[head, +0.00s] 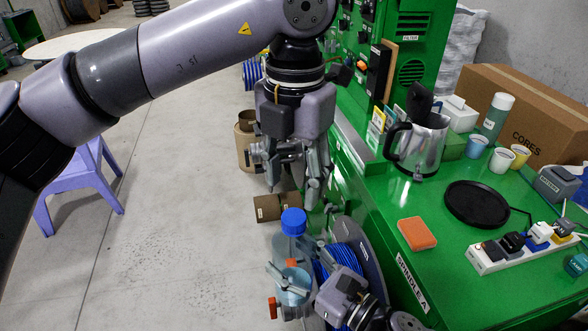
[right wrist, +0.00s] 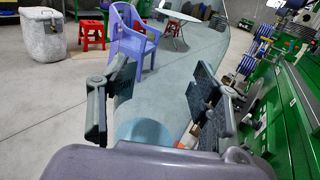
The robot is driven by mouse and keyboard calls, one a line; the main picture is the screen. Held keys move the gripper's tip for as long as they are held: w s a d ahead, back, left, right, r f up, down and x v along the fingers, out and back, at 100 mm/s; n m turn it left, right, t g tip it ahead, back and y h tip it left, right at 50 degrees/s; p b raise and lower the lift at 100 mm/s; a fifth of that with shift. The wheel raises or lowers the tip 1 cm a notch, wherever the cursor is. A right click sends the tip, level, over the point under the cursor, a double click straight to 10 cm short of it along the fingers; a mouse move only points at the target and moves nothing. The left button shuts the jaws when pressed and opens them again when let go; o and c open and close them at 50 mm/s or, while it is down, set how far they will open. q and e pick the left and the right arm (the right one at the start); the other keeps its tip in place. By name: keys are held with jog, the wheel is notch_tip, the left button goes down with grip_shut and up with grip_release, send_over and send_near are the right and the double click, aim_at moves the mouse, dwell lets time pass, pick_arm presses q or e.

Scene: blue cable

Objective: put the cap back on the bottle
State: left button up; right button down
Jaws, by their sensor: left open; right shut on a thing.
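The bottle (head: 287,246) is pale and see-through, and stands roughly upright low in the middle of the head view. A blue cap (head: 293,219) shows at its top; I cannot tell whether it is seated or only resting there. My left gripper (head: 296,182) points down, open and empty, just above the cap and apart from it. My right gripper (head: 294,287) is shut around the bottle's lower body. In the right wrist view a pale blue rounded surface (right wrist: 143,131) shows between its spread fingers; the rest is hidden by the gripper housing.
The green bench (head: 375,205) is close on the right, with a kettle (head: 420,145), orange sponge (head: 417,234), black round plate (head: 476,204) and power strip (head: 520,255). Blue cable (head: 350,258) hangs beside the bottle. A purple chair (head: 85,185) stands left; the floor between is clear.

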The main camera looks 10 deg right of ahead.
aim_at(294, 216)
pick_arm(q)
jog(key=n, duration=0.6)
jog(key=shift+r, duration=0.2)
jog(key=n, duration=0.7)
jog(key=shift+r+n, duration=0.2)
jog(key=shift+n, duration=0.1)
jog(key=shift+f, duration=0.1)
jog(key=shift+f, duration=3.9)
jog(key=shift+c, duration=0.3)
